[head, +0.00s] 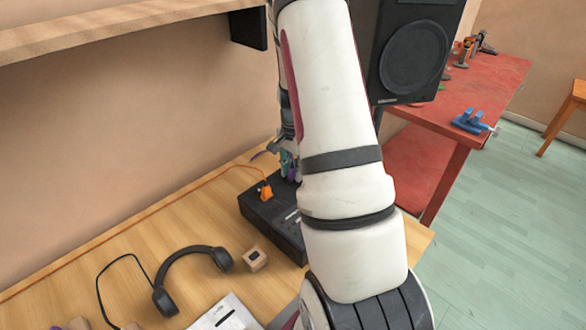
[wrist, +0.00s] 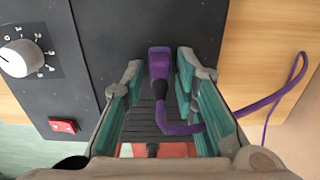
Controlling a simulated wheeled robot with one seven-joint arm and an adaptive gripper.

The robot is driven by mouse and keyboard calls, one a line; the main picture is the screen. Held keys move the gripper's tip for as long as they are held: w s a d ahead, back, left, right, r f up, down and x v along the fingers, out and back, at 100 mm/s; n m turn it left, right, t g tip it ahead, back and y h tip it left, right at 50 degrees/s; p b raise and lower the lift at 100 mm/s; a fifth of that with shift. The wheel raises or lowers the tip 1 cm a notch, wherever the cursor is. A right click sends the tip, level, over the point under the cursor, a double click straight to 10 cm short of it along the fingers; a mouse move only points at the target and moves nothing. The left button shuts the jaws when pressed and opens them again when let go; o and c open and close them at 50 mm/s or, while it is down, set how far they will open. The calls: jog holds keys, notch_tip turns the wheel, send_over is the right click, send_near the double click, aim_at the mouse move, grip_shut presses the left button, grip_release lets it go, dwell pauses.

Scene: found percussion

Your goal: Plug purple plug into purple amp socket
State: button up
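The purple plug (wrist: 159,64) stands against the dark top of the amp (wrist: 95,30) in the wrist view, with its purple cable (wrist: 262,104) bending back and out to the right. The purple socket cannot be made out, and how deep the plug sits cannot be told. My gripper (wrist: 160,70) has its teal-padded fingers on both sides of the plug, with gaps showing, the right one narrower. In the head view the amp (head: 260,210) lies on the wooden table, and my gripper (head: 287,162) is at its far end, mostly hidden by my arm.
An orange plug (head: 266,191) with an orange cable stands on the amp. Headphones (head: 185,270), a small wooden block (head: 254,259) and paper (head: 225,314) lie nearby. A speaker (head: 412,55) and a red workbench (head: 470,90) are to the right. A shelf (head: 100,30) overhangs the table.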

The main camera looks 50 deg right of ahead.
jog(key=shift+r, duration=0.15)
notch_tip(320, 180, up, 12)
dwell(0.7)
dwell(0.6)
